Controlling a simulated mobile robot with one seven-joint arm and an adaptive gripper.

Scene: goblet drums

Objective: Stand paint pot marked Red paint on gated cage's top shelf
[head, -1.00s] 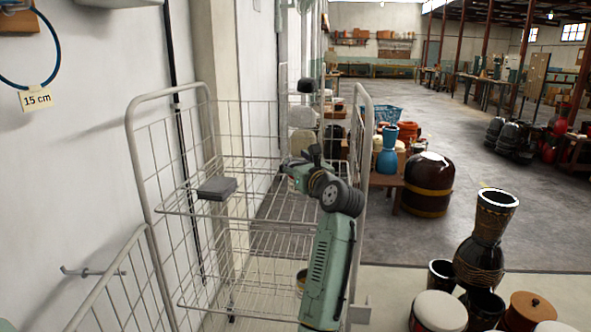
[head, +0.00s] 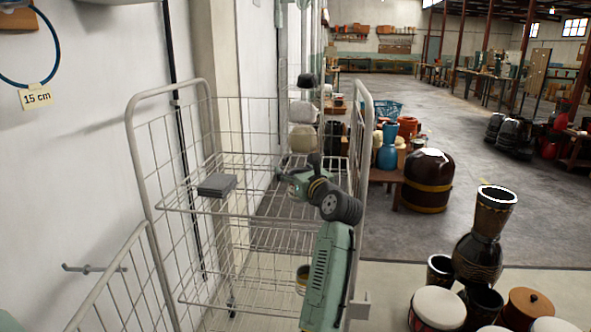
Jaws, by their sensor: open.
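The gated wire cage (head: 150,200) stands ahead against the left wall, with its low gate (head: 100,292) swung toward me at lower left. Its top shelf (head: 245,205) is wire and holds a dark grey block (head: 217,185) at its left side. My arm reaches up in front of the cage's right side. My gripper (head: 281,174) is open over the top shelf's right part, small in view, and I see nothing held in it. A small round pot with a yellowish band (head: 301,279) shows lower down, partly hidden behind my arm. I cannot read any label on it.
Goblet drums and pots (head: 480,235) stand at the lower right. A hook (head: 88,268) juts from the left wall. The middle floor is clear.

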